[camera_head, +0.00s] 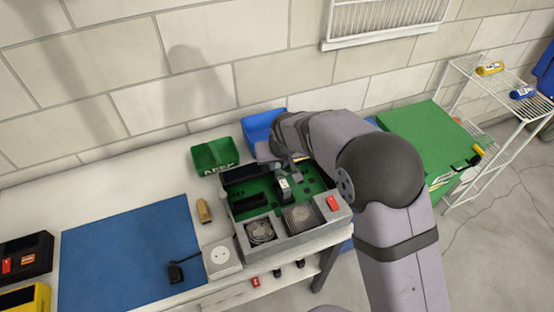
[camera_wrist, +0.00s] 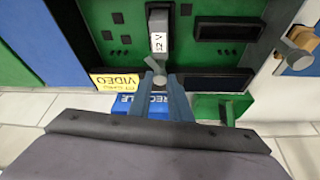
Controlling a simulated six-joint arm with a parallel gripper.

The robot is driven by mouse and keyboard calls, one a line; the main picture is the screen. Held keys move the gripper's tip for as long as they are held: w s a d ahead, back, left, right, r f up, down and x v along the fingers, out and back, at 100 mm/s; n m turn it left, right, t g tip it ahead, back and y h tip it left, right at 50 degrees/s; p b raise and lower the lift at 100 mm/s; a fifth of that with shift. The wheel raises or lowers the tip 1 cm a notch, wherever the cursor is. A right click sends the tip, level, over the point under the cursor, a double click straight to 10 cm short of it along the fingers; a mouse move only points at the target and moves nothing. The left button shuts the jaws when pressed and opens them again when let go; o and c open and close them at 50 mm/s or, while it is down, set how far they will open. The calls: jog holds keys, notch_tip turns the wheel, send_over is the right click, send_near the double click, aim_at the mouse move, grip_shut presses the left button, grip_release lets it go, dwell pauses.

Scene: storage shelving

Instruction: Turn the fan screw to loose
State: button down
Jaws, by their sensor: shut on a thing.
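My gripper (camera_wrist: 160,78) is at the bottom middle of the wrist view, its two blue-grey fingers close together. They are shut on a small grey piece at their tips, which may be the fan screw; its shape is mostly hidden. In the head view, two fans (camera_head: 260,231) (camera_head: 301,218) sit at the front of the grey case (camera_head: 282,249). My arm covers the case's back right, and the fingertips are hard to make out there. Whether the screw is tight or loose cannot be told.
A green bin (camera_head: 213,155) and a blue bin (camera_head: 262,127) stand behind the case. A brown piece (camera_head: 204,211) and a grey box with a round top (camera_head: 222,258) lie left of it. A blue mat (camera_head: 130,250) covers the left table. A wire shelf stands far right.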

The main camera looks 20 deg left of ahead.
jog(key=shift+w+d+n+g+y, duration=0.15)
jog(key=shift+n+g+y, duration=0.2)
jog(key=shift+n, duration=0.85)
jog(key=n+b, duration=0.1)
jog(key=n+g+b, duration=0.1)
jog(key=n, duration=0.1)
jog(key=shift+w+f+y+b, duration=0.2)
jog(key=shift+y+b, duration=0.15)
jog(key=shift+b, duration=0.05)
jog(key=n+g+b, duration=0.1)
jog(key=n+b, duration=0.1)
jog(key=shift+n, duration=0.4)
jog(key=shift+w+d+r+n+g+y+b, duration=0.1)
jog(key=shift+n+g+b, duration=0.05)
jog(key=shift+n, duration=0.25)
jog(key=shift+a+r+n+g+y+b, duration=0.1)
jog(key=shift+n+g+b, duration=0.1)
jog(key=shift+n, duration=0.2)
jog(key=shift+w+d+n+g+y+b, duration=0.1)
jog(key=shift+n+b, duration=0.05)
jog(key=shift+n, duration=0.25)
jog(key=c, duration=1.6)
grip_release()
jog(key=shift+s, duration=0.1)
jog(key=shift+c, duration=0.2)
jog(key=shift+r, duration=0.1)
